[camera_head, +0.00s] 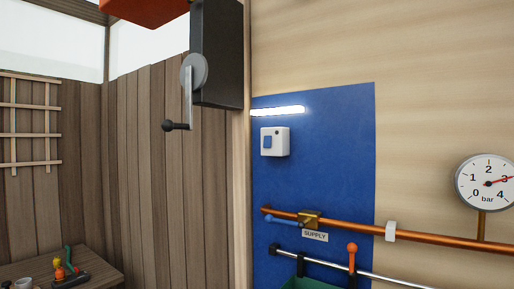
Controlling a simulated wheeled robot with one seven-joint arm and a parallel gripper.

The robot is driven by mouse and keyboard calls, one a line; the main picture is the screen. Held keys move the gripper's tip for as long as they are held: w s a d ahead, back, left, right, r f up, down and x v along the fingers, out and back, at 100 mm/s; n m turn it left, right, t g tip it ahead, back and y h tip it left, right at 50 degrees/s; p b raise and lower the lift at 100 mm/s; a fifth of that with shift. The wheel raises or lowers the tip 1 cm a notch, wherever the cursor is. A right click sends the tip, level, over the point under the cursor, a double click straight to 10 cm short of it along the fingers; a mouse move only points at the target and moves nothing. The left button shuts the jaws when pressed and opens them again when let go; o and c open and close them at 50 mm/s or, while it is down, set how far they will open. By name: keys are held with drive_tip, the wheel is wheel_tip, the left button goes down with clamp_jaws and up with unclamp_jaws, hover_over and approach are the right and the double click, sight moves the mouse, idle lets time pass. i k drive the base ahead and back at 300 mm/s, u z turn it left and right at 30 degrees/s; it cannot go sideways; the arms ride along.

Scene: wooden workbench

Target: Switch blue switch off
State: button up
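The blue switch (267,142) is a small blue rocker on a white box (282,142). The box is fixed to a blue wall panel (340,150). A lit white light bar (278,111) sits just above the box. The rocker is too small to tell which side is pressed in. My gripper is not in view, and nothing covers the switch.
Below the switch runs a copper pipe (445,240) with a brass valve (310,219) and a "SUPPLY" label (315,236). A dark box with a crank (187,95) hangs at upper left. A pressure gauge (487,182) is at right. A table (105,268) stands lower left.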

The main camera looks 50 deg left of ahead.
sight(268, 140)
drive_tip(key=u, duration=1.65)
drive_tip(key=k, duration=1.15)
drive_tip(key=u, duration=0.25)
drive_tip(key=i, duration=1.25)
drive_tip(key=z, duration=0.3)
